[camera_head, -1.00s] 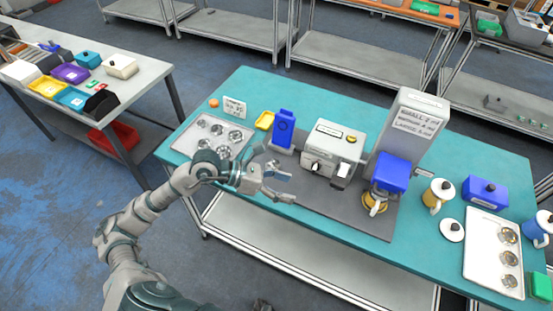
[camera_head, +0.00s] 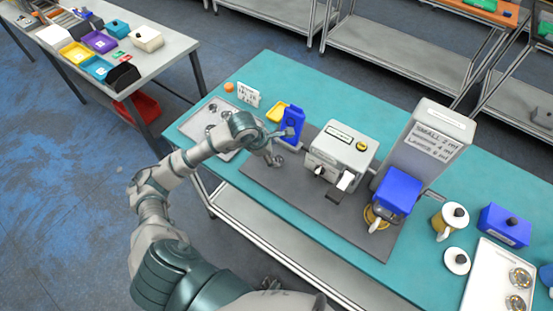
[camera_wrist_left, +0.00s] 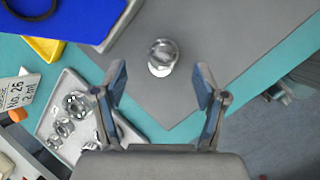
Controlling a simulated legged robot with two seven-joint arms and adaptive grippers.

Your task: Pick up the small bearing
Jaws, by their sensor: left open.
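A small silvery metal bearing (camera_wrist_left: 163,57) sits on the grey mat (camera_wrist_left: 215,45) in the left wrist view. It stands alone, just beyond the fingertips and about midway between them. My left gripper (camera_wrist_left: 160,82) is open and empty, with one finger on each side of the line to the bearing. In the head view my left gripper (camera_head: 281,146) is over the mat's left end, close to the blue container (camera_head: 293,125). The bearing is hard to make out there behind the fingers. My right gripper is not in view.
A white tray (camera_wrist_left: 47,127) with several bearings lies to the left in the wrist view. The grey machine (camera_head: 340,150), a taller labelled dispenser (camera_head: 428,145) and a yellow tray (camera_head: 276,113) stand on the teal table (camera_head: 262,75). The mat's front part is clear.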

